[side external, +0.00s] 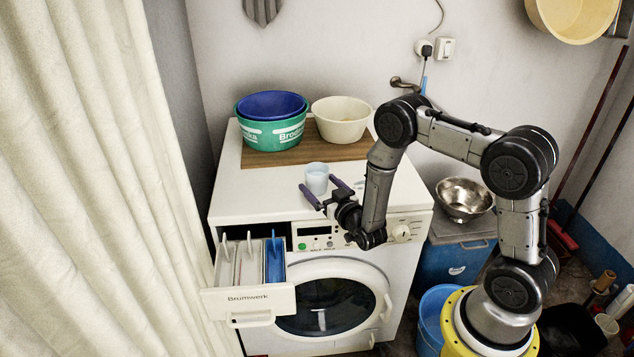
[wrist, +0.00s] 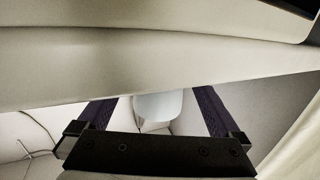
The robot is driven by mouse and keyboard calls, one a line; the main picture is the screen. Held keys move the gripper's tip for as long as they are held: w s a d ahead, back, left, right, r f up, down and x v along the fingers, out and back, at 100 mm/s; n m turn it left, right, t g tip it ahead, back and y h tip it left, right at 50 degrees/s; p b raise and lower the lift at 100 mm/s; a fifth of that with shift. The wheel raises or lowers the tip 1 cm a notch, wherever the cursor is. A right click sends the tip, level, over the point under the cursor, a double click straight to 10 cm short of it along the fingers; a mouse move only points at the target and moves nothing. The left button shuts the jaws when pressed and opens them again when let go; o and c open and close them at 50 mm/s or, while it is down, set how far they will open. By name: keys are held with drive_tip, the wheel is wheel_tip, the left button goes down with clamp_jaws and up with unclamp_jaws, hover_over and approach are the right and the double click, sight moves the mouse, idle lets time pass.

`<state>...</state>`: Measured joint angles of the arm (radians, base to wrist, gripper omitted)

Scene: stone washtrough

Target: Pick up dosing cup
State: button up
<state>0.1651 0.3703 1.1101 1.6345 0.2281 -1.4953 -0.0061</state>
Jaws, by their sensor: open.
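The dosing cup (side external: 317,179) is a small, pale bluish, translucent cup standing upright on the white top of the washing machine (side external: 240,200), near its front edge. My gripper (side external: 321,188) is open, its two dark purple fingers pointing toward the cup from the front right. One finger is at the cup's front left, the other at its right. In the wrist view the cup (wrist: 158,106) shows between the two fingers, with a gap on each side. A pale surface crosses the upper wrist view and hides the fingertips and part of the cup. I cannot tell whether either finger touches it.
Behind the cup, a wooden board (side external: 262,158) bears a blue basin (side external: 271,104) in a green one (side external: 272,133) and a cream bowl (side external: 341,120). The detergent drawer (side external: 249,299) is pulled out at the front left. The white top left of the cup is clear.

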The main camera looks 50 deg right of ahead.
drive_tip(key=shift+w+d, duration=0.1)
drive_tip(key=shift+w, duration=0.1)
drive_tip(key=c, duration=1.3)
drive_tip(key=shift+r, duration=0.15)
